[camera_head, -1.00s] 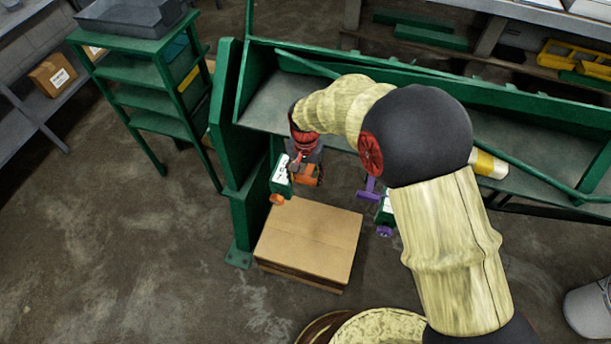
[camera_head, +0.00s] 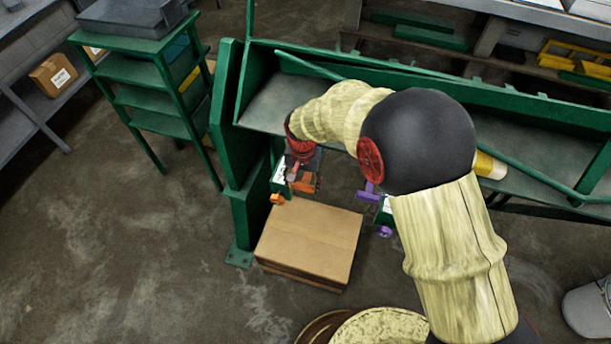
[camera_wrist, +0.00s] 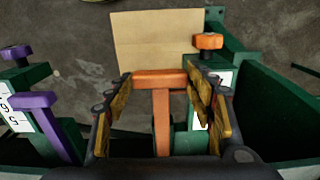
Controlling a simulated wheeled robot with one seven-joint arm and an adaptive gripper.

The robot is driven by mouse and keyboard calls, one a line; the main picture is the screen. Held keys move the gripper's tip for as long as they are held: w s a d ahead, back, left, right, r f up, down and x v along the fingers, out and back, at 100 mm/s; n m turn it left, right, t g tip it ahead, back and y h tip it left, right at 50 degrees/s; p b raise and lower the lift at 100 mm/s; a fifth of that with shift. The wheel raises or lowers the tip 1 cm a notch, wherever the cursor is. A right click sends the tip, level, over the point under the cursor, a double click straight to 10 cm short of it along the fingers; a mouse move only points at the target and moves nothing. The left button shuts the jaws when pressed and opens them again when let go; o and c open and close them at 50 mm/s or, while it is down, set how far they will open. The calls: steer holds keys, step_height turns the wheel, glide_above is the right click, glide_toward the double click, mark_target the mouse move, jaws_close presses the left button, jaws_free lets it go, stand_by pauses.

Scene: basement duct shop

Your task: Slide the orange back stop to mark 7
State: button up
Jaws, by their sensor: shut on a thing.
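The orange back stop shows in the wrist view as a T-shaped handle (camera_wrist: 160,108), its crossbar spanning between my fingers. My gripper (camera_wrist: 166,88) is shut on that crossbar. In the head view my gripper (camera_head: 304,180) is at the left end of the green machine, with orange showing at its fingertips. An orange knob (camera_wrist: 208,41) sits beside the right finger, and also shows in the head view (camera_head: 277,199). A white scale label (camera_wrist: 197,78) is mostly hidden behind the right finger. I cannot read its marks or tell the stop's position on it.
A purple stop handle (camera_wrist: 45,122) and purple knob (camera_wrist: 15,52) sit on a second green bracket with a numbered label. A cardboard box (camera_head: 309,239) stands in front of the machine. The green machine frame (camera_head: 228,115) rises close to the left of my gripper.

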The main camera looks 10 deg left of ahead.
steer(key=shift+s, duration=0.45)
steer(key=o, duration=1.7)
step_height(320, 180, up, 12)
